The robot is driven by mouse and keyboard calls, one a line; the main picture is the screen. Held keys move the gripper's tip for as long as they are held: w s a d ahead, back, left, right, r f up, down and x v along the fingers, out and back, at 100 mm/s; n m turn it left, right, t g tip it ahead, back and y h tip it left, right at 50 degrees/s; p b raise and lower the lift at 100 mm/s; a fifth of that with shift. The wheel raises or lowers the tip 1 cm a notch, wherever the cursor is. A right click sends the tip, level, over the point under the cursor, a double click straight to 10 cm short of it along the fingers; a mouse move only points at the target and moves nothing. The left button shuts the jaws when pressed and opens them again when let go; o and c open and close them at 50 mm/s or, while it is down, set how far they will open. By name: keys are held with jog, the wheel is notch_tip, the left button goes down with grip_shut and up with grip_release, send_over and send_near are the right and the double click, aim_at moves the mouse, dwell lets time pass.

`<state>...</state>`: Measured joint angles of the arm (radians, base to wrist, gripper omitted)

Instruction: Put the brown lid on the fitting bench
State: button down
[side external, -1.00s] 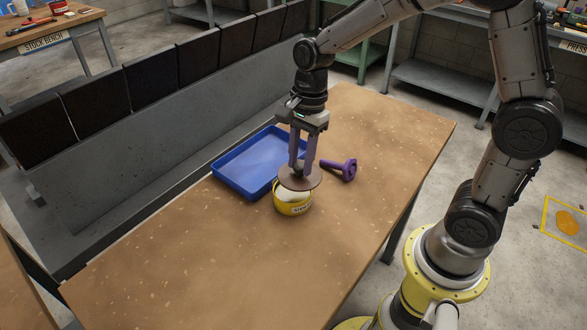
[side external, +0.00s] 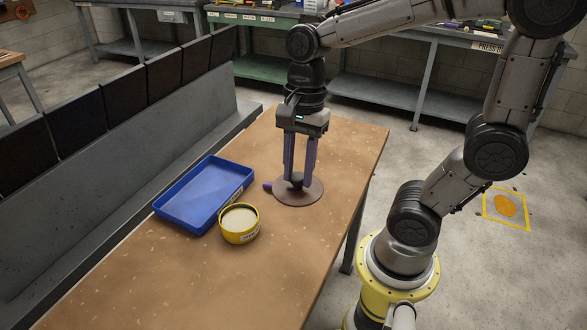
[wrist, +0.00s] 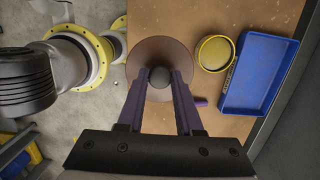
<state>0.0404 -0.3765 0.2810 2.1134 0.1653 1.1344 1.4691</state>
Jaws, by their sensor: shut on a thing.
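The brown lid (side external: 300,198) is a flat round disc with a dark knob. My gripper (side external: 297,180) is shut on the knob, one purple finger on each side. The lid is level, over the tan-topped bench (side external: 260,285); its height above the top is hard to tell. In the wrist view the lid (wrist: 138,62) shows beyond my fingers (wrist: 160,77). A yellow tub (side external: 239,224) with a pale inside stands open on the bench, left of the lid and apart from it. I see no label reading fitting bench.
A blue tray (side external: 203,193) lies left of the tub. Dark bins (side external: 75,125) line a grey ledge at the left. The bench front is clear. A bench with a partly readable press sign (side external: 485,47) stands behind.

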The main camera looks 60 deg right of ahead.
aim_at(283, 191)
jog(key=shift+w, duration=0.25)
jog(key=shift+m, duration=0.4)
jog(key=f, duration=0.1)
jog(key=w+a+f, duration=0.1)
jog(key=f, duration=0.1)
jog(key=a+f, duration=0.1)
jog(key=f, duration=0.1)
jog(key=shift+w+a, duration=0.25)
jog(key=shift+w, duration=0.05)
jog(key=shift+n, duration=0.5)
jog(key=a+f, duration=0.1)
jog(key=f, duration=0.1)
jog(key=s+a+f, duration=0.1)
jog(key=f, duration=0.1)
jog(key=s+a+f, duration=0.1)
jog(key=f, duration=0.2)
jog(key=shift+w+f, duration=0.1)
jog(key=shift+f, duration=2.15)
jog(key=shift+f, duration=0.15)
jog(key=c, duration=0.6)
grip_release()
